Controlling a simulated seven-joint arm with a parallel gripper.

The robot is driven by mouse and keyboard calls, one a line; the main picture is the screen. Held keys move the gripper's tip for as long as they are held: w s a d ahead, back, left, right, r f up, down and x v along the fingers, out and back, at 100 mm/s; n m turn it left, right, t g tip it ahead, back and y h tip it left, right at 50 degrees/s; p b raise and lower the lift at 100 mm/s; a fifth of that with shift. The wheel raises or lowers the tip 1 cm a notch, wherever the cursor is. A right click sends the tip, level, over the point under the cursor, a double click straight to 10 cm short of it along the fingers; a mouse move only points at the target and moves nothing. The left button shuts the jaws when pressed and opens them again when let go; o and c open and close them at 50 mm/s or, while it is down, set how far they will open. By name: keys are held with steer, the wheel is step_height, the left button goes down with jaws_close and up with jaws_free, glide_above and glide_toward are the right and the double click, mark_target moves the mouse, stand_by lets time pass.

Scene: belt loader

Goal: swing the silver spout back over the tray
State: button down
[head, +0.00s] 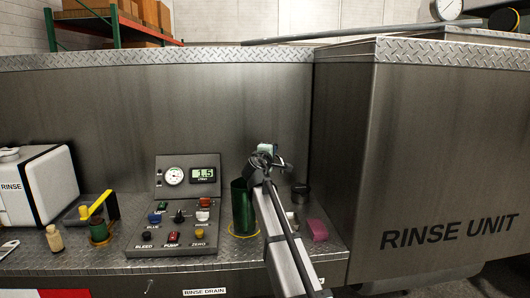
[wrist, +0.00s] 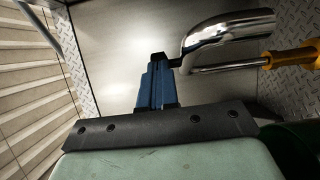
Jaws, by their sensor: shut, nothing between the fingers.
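My gripper (head: 267,150) is in the middle of the head view, above the counter near the dark green cylinder (head: 242,205). In the wrist view its blue fingers (wrist: 157,70) are shut with nothing between them. The silver spout (wrist: 228,32) is a shiny bent tube at upper right in the wrist view. Its lower end is just right of the fingertips; I cannot tell whether they touch. In the head view I cannot make out the spout clearly, as my arm covers that area. I cannot identify the tray in either view.
A yellow-handled rod (wrist: 290,58) lies below the spout in the wrist view. A control panel (head: 180,210) with knobs stands left of the green cylinder. A pink block (head: 317,229) lies right of my arm. The large rinse unit (head: 430,150) closes off the right side.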

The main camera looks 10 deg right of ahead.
steer(key=shift+w+d, duration=0.15)
steer(key=shift+d, duration=0.6)
steer(key=d+v, duration=0.1)
steer(key=v, duration=1.2)
steer(key=shift+s+d, duration=0.35)
steer(key=shift+d, duration=0.05)
steer(key=shift+f, duration=0.1)
